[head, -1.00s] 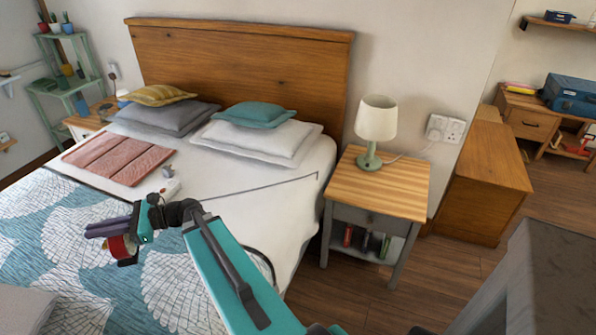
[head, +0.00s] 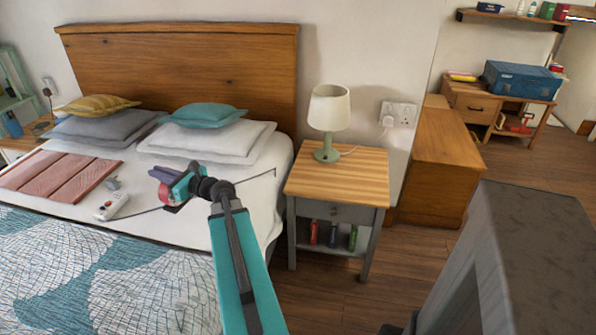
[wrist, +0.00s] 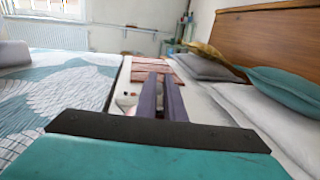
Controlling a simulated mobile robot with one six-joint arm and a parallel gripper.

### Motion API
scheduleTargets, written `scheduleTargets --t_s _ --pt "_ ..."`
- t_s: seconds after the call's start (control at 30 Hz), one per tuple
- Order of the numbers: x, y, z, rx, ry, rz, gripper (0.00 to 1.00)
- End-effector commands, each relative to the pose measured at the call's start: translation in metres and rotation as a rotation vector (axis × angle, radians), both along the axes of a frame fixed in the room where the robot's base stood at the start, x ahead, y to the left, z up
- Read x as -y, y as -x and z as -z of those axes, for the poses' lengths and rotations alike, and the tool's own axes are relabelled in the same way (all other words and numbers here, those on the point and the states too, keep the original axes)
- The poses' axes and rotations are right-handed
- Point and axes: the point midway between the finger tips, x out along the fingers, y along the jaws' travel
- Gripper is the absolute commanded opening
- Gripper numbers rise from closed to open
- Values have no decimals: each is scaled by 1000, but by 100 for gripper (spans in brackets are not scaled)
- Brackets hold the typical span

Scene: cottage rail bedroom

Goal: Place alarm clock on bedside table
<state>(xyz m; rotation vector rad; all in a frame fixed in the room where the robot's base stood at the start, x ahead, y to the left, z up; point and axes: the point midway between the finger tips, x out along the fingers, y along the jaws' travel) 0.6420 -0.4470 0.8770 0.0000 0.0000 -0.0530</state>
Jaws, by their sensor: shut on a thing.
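My gripper (head: 172,178) is shut on a small round red thing, which looks like the alarm clock (head: 164,194). It holds this above the white sheet of the bed, left of the near bedside table. The clock's face cannot be made out. In the wrist view, my gripper's dark fingers (wrist: 161,97) point along the bed and hide most of what is between them. The bedside table (head: 365,188) has a striped wooden top, a grey frame and a lower shelf. A cream lamp with a green base (head: 328,112) stands at the back of its top; the front is bare.
The bed's wooden headboard (head: 185,62) and pillows (head: 210,140) are behind my gripper. A white remote-like thing (head: 112,206) lies on the bed. A wooden chest (head: 432,175) stands right of the table. A wall socket (head: 398,114) has the lamp's plug.

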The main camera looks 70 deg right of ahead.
Motion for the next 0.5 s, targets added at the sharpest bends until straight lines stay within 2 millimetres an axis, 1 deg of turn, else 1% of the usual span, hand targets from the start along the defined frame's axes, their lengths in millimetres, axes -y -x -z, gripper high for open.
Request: scheduleTargets --t_s 0.03,0.1,0.17,0.2,0.27,0.4,0.47,0.5 --pt "20 10 5 3 0 43 0" --pt "45 23 9 3 -1 99 0" --pt "65 36 11 3 -1 147 0" --pt "79 45 13 3 0 181 0" --pt "99 58 16 3 0 228 0" --pt "143 93 23 3 0 338 0" --pt "161 109 26 3 1 386 0" --pt "173 120 28 2 0 418 0"
